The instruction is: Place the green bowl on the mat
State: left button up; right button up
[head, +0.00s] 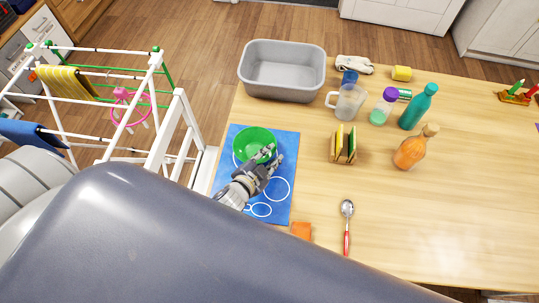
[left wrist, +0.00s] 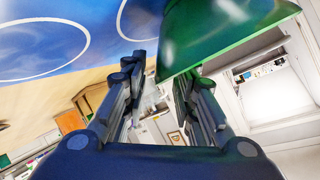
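The green bowl (head: 252,142) sits upright on the upper part of the blue mat (head: 288,152), which has white ring outlines. My left gripper (head: 268,155) is at the bowl's lower right side, close to its rim. In the left wrist view its two fingers (left wrist: 164,85) stand apart with a gap between them. The bowl (left wrist: 225,30) shows there at the upper right and hides the tip of the right finger. I cannot tell whether that finger touches it. The mat (left wrist: 60,45) fills the upper left. My right gripper is out of view.
A grey tub (head: 282,92) stands above the mat. A toast rack (head: 343,158), a clear jug (head: 346,104), an orange bottle (head: 410,152) and a teal bottle (head: 417,107) stand to the right. A spoon (head: 347,215) lies nearer. A drying rack (head: 150,110) is left of the table.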

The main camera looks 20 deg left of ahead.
pick_arm(q)
jog(key=shift+s+r, duration=0.15)
jog(key=d+b+v, duration=0.1)
jog(key=v, duration=1)
jog(key=shift+s+a+r, duration=0.2)
jog(key=shift+a, duration=0.3)
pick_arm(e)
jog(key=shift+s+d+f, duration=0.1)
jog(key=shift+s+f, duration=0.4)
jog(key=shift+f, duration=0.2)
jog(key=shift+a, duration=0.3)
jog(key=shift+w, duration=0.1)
